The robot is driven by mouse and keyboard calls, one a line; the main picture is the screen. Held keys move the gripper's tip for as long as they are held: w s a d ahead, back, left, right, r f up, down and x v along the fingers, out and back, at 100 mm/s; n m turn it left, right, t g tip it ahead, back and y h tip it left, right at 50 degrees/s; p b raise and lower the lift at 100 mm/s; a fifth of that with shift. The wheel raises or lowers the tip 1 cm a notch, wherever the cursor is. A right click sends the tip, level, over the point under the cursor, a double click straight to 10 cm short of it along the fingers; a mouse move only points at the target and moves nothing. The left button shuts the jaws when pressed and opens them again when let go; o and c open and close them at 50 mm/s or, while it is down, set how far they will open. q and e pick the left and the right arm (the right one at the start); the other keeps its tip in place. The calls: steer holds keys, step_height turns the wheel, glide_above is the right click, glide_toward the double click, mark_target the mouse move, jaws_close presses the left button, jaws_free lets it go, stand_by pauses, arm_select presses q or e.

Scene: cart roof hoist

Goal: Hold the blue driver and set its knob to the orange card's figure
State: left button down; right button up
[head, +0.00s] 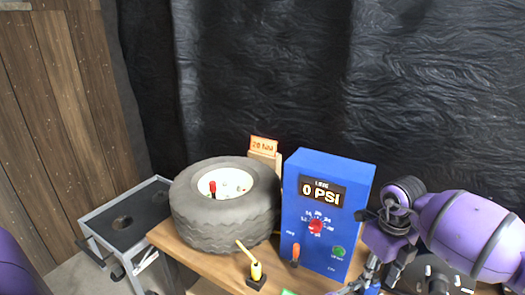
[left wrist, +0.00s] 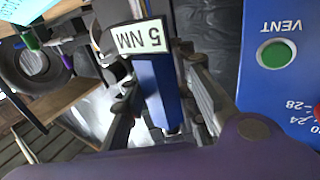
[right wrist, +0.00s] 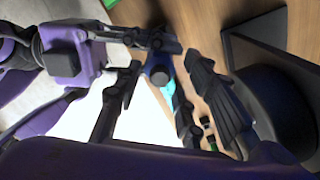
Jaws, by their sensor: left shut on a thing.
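The blue driver (left wrist: 155,85) is in my left gripper (left wrist: 158,105), which is shut on its body. Its white display reads 5 NM, upside down in the left wrist view. The orange card (head: 263,145) stands on a wooden block behind the tyre and reads 20 Nm. In the right wrist view the driver's dark round end (right wrist: 159,75) lies between the spread fingers of my right gripper (right wrist: 165,82). That gripper looks open; I cannot tell whether a finger touches the driver. In the head view my right arm (head: 465,232) reaches in from the right.
A blue box (head: 328,170) with a 0 PSI display, red knob and green vent button stands on the wooden table, close beside the grippers. A grey cart (head: 150,205) stands far left.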

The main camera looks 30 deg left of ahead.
stand_by(0.4)
steer(key=shift+r, duration=1.45)
